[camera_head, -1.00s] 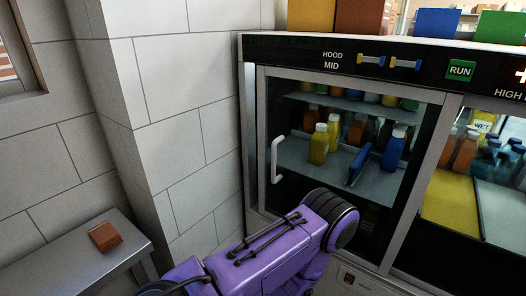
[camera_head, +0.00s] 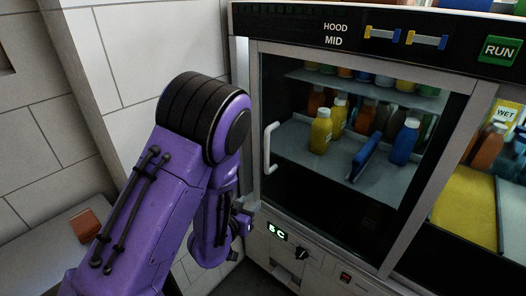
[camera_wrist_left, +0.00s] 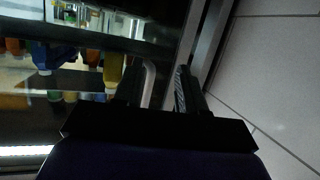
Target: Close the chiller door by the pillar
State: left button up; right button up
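The chiller door (camera_head: 315,192) is a framed glass panel beside the pale block pillar (camera_head: 150,40). Its white vertical handle (camera_head: 268,147) is on the left side. The door looks nearly flush with the cabinet; I cannot tell whether a small gap is left. My left gripper (camera_head: 242,222) is low by the door's left edge, below the handle, partly hidden by my purple arm. In the dark left wrist view, my left gripper (camera_wrist_left: 158,88) has its fingers apart, with the pale handle (camera_wrist_left: 149,84) showing between them, apparently ungrasped. My right gripper is out of view.
A control knob (camera_head: 302,253) is below the door. A red-brown block (camera_head: 85,225) lies on the left bench (camera_head: 35,245).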

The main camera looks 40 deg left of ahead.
aim_at(266, 152)
pick_arm(q)
jog(key=w+a+r+m+t, duration=0.1)
jog(key=w+r+m+t, duration=0.15)
jog(key=r, duration=0.85)
jog(key=shift+n+t+h, duration=0.3)
jog(key=shift+n+t, duration=0.15)
jog(key=shift+n, duration=0.1)
jog(key=w, duration=0.3)
jog(key=w+a+p, duration=0.1)
jog(key=w, duration=0.6)
jog(key=shift+w+a+p, duration=0.15)
jog(key=shift+w+p, duration=0.15)
jog(key=shift+p, duration=0.1)
jog(key=shift+c, duration=0.3)
grip_shut()
jog(key=a, duration=0.4)
jog(key=shift+w+a, duration=0.15)
jog(key=shift+w, duration=0.05)
grip_release()
jog(key=shift+o, duration=0.3)
jog(key=shift+d, duration=0.2)
